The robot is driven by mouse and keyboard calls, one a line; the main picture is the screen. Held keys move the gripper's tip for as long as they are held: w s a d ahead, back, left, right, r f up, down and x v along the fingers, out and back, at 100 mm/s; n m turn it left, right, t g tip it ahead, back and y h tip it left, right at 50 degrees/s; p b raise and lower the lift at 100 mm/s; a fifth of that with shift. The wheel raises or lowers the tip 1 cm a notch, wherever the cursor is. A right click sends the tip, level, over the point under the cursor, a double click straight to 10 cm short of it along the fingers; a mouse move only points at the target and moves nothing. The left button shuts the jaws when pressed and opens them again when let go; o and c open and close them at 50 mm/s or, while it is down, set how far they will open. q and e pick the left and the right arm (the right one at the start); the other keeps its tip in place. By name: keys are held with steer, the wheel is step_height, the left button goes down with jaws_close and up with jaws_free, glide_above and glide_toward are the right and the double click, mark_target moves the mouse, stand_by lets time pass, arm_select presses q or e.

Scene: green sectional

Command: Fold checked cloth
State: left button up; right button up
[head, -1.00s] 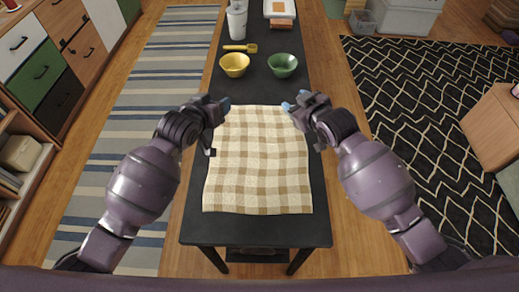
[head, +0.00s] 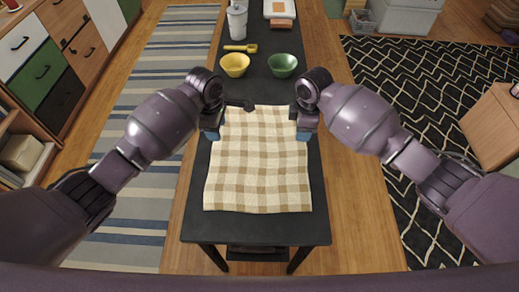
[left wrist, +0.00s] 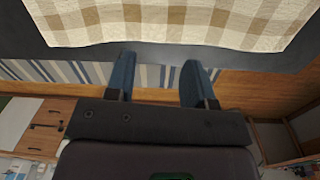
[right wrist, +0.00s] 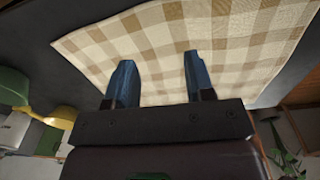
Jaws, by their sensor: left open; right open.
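The checked cloth (head: 258,170), beige and cream, lies flat and spread out on the black table (head: 320,222). It also shows in the left wrist view (left wrist: 170,22) and the right wrist view (right wrist: 215,45). My left gripper (head: 211,136) is at the cloth's far left edge; in its wrist view the open fingers (left wrist: 153,75) are empty and point at the table edge beside the cloth. My right gripper (head: 303,136) is at the far right part of the cloth; in its wrist view the open fingers (right wrist: 158,72) overlap the cloth's edge with nothing clearly between them.
A yellow bowl (head: 235,65) and a green bowl (head: 282,65) stand beyond the cloth. The table's near strip is bare.

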mark_target(219, 151)
arm_select(q)
steer(key=shift+n, duration=0.9)
steer(key=shift+s+a+f, duration=0.1)
steer(key=shift+s+f, duration=0.05)
steer(key=shift+f, duration=1.85)
steer(key=shift+s+a+f, duration=0.1)
steer(key=shift+s+f, duration=0.05)
steer(key=shift+f, duration=1.85)
arm_select(e)
steer(key=shift+n, duration=0.3)
steer(key=shift+s+d+f, duration=0.1)
steer(key=shift+s+f, duration=0.05)
steer(key=shift+f, duration=1.85)
steer(key=shift+s+d+f, duration=0.1)
steer(key=shift+s+f, duration=0.05)
steer(key=shift+f, duration=1.85)
arm_select(q)
steer(key=shift+f, duration=0.2)
arm_select(e)
steer(key=shift+f, duration=0.15)
arm_select(q)
steer(key=shift+c, duration=0.5)
arm_select(e)
steer(key=shift+s, duration=0.1)
steer(key=shift+c, duration=0.5)
arm_select(q)
steer(key=shift+s, duration=0.1)
jaws_close()
arm_select(e)
jaws_close()
